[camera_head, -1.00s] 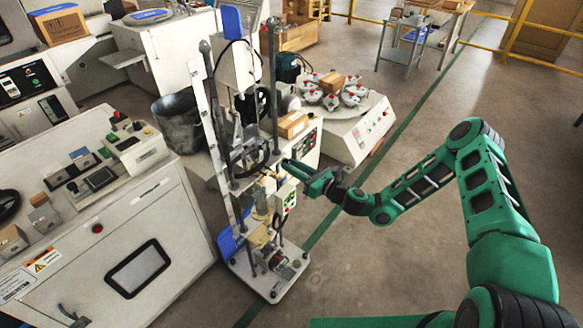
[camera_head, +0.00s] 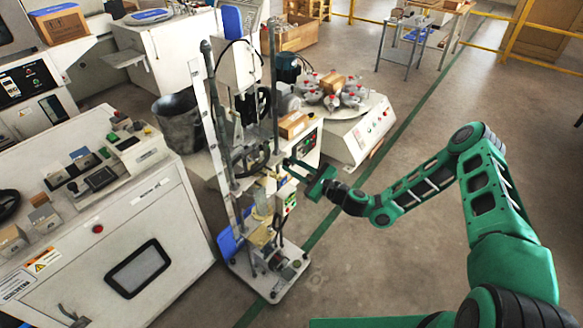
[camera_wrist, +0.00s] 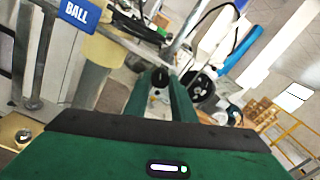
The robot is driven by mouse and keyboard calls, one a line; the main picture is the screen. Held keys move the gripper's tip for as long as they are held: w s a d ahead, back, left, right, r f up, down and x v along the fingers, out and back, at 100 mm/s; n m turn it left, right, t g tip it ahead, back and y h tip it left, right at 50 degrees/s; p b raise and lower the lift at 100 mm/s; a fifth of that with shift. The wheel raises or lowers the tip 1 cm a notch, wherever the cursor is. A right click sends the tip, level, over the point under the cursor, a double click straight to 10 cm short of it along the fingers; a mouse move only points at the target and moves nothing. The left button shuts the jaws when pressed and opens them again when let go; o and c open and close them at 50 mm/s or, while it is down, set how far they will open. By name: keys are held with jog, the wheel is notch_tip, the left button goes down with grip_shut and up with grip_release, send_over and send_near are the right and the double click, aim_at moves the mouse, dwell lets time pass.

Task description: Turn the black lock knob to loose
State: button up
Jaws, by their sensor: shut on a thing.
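The black lock knob (camera_wrist: 160,77) shows in the wrist view as a small round black end between the tips of my two green fingers. My gripper (camera_wrist: 167,84) is shut on it, with one finger on each side. In the head view my gripper (camera_head: 287,168) reaches in from the right to the middle of the tall test stand (camera_head: 204,110). The knob is too small and covered there to make out. I cannot read any mark showing how far it is turned.
A black handwheel (camera_head: 262,158) is on the stand just left of my gripper. A blue BALL sign (camera_wrist: 78,12) is at the wrist view's upper left. Open floor (camera_head: 400,265) lies under my arm.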

jog(key=n, duration=1.1)
jog(key=shift+w+d+f+n, duration=0.15)
jog(key=shift+d+n, duration=0.15)
dwell(0.4)
jog(key=o, duration=0.9)
jog(key=shift+o, duration=0.8)
jog(key=shift+a, duration=0.15)
jog(key=v, duration=1.1)
jog(key=shift+n, duration=0.3)
